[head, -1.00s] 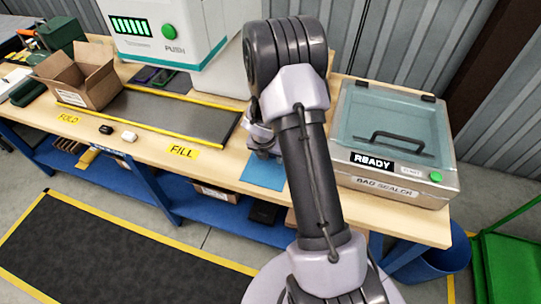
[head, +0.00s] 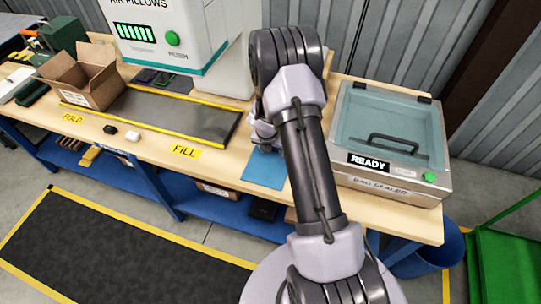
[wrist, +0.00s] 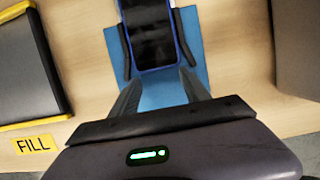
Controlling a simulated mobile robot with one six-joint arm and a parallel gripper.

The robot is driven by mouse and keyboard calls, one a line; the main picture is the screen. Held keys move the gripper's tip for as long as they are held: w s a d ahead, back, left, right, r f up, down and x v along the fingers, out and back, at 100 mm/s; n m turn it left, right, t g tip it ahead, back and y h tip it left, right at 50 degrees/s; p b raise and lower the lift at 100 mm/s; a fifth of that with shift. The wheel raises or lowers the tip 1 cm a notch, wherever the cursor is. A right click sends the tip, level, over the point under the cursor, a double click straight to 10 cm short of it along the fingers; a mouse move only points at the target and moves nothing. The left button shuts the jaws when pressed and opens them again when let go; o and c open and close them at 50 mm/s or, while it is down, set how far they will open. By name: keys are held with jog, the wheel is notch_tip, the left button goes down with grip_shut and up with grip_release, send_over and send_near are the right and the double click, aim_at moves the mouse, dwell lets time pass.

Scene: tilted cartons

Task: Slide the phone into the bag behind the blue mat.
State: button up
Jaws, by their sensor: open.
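A phone (wrist: 150,30) with a black face and a blue edge shows in the wrist view, over the blue mat (wrist: 195,60). My gripper (wrist: 153,40) is open, with one dark fingertip on each side of the phone. I cannot tell whether the fingertips touch it. In the head view my gripper (head: 262,134) is at the far edge of the blue mat (head: 264,170), partly hidden by my arm. The phone cannot be made out there. I see no bag behind the mat; my arm and gripper cover part of that area.
The bag sealer (head: 390,150) stands right of the mat. A grey belt with yellow edges (head: 185,112) and an open carton (head: 82,75) are to the left. The air pillow machine (head: 165,35) stands behind. Bare wood shows around the FILL label (head: 185,151).

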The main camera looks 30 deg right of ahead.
jog(key=shift+w+d+r+p, duration=0.15)
jog(key=shift+w+d+p, duration=0.7)
jog(key=shift+p, duration=0.9)
jog(key=shift+d, duration=0.25)
jog(key=shift+f, duration=0.2)
jog(key=shift+d+r+p, duration=0.1)
jog(key=shift+r+p, duration=0.05)
jog(key=shift+p, duration=0.4)
